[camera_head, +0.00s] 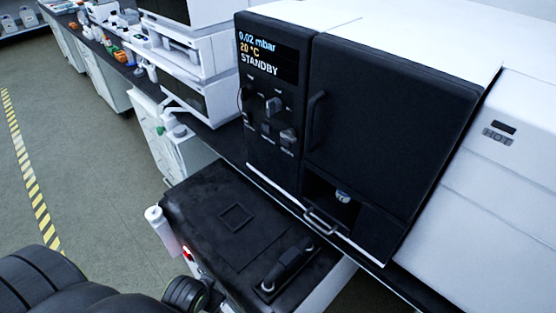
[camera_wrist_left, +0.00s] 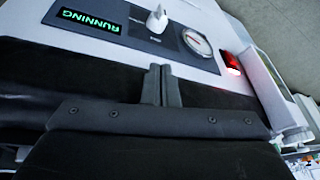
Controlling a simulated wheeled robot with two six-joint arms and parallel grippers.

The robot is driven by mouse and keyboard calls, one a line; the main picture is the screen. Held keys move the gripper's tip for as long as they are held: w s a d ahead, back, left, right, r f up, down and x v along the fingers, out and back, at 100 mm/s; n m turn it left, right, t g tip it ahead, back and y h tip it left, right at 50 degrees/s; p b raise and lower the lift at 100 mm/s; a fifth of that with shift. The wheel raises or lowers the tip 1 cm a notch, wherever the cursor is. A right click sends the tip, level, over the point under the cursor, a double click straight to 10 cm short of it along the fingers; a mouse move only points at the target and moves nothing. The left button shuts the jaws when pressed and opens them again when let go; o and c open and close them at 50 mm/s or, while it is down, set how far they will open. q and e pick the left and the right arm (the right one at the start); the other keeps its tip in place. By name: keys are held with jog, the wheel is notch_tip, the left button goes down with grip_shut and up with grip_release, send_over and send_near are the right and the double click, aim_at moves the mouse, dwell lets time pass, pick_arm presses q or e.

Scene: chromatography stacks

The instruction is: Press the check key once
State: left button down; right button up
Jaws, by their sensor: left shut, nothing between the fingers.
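The check key cannot be told by its label; the small print is too small to read. In the head view a black control panel (camera_head: 271,108) on the dark-doored instrument carries several small knobs or keys, under a display (camera_head: 266,57) reading 0.02 mbar, 20 °C and STANDBY. In the left wrist view my left gripper (camera_wrist_left: 161,85) is shut and empty. Beyond its fingertips is a grey panel with a green RUNNING display (camera_wrist_left: 89,20), a white knob (camera_wrist_left: 157,19) and a round gauge (camera_wrist_left: 197,42). My right gripper is in neither view.
A black-topped cart (camera_head: 205,218) with a black handle (camera_head: 288,264) stands before the instrument. A white cylinder (camera_head: 162,228) is at its left. White stacked instruments (camera_head: 185,50) stand on the bench behind. A red light (camera_wrist_left: 231,62) glows beside the gauge. Open floor lies left.

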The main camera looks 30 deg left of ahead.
aim_at(285, 141)
pick_arm(q)
notch_tip(285, 141, up, 7)
jog(key=t, duration=0.1)
jog(key=w+r+t, duration=0.2)
jog(key=w, duration=0.1)
jog(key=w+d+r+t, duration=0.1)
jog(key=w+t, duration=0.1)
jog(key=w, duration=0.2)
jog(key=w+r+t, duration=0.2)
jog(key=w, duration=0.1)
jog(key=shift+w+d+r+m+h, duration=0.3)
jog(key=shift+w+d+r, duration=0.05)
jog(key=shift+w, duration=0.05)
jog(key=w+d+r+n+t+y, duration=0.1)
jog(key=w+r+n+t+y, duration=0.2)
jog(key=w+r+t, duration=0.4)
jog(key=shift+d+r+t+y, duration=0.15)
jog(key=shift+r+t+y, duration=0.65)
jog(key=shift+r+t, duration=3.35)
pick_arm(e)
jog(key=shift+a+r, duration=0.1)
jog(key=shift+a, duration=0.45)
pick_arm(q)
jog(key=shift+w+r+g, duration=0.15)
jog(key=shift+r+g, duration=0.75)
jog(key=shift+g, duration=0.05)
